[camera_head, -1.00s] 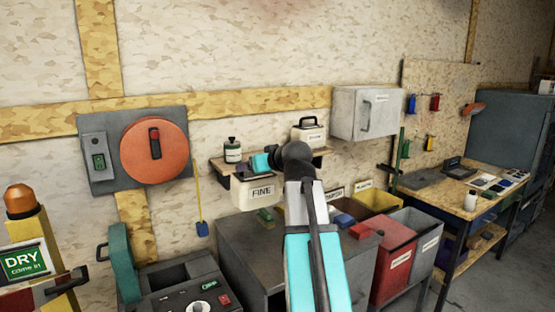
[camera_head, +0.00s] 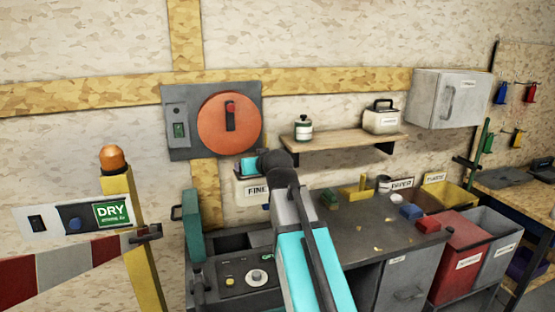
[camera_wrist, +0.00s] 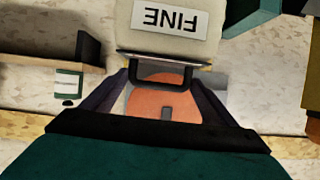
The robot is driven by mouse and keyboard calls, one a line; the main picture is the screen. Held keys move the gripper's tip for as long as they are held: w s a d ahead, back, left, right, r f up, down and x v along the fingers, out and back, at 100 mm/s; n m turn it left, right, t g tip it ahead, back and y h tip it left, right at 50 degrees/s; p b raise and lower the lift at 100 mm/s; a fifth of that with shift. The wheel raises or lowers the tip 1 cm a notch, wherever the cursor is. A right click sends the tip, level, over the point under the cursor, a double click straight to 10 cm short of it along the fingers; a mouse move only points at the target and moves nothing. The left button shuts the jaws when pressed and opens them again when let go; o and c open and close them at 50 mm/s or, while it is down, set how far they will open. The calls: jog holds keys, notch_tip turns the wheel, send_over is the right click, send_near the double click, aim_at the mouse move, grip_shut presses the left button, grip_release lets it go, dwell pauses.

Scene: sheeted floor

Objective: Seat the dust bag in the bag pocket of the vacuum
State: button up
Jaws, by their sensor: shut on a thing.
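The dust bag (camera_head: 244,197), pale with a FINE label, hangs from my gripper (camera_head: 251,174) in front of the wall in the head view. In the wrist view, the bag (camera_wrist: 192,45) is beyond the fingertips and its dark handle loop lies between the fingers of my gripper (camera_wrist: 165,78). The gripper is shut on it. The vacuum (camera_head: 235,285) stands below, a dark grey unit with a round dial and a raised teal lid (camera_head: 193,235). The bag is above the vacuum and apart from it. The inside of the pocket is not clear behind the panel and my arm.
A grey cabinet (camera_head: 360,235) with small blocks on top stands right of the vacuum. A wall shelf (camera_head: 340,142) holds a bottle and a canister. A yellow post (camera_head: 145,245) with a striped barrier stands left. An orange disc (camera_head: 228,125) is on the wall above.

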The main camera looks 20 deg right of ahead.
jog(key=w+a+f+y, duration=0.1)
jog(key=w+a+f, duration=0.1)
jog(key=a, duration=1)
jog(key=shift+a+f+n, duration=0.25)
jog(key=shift+f+n, duration=0.05)
jog(key=shift+n, duration=0.1)
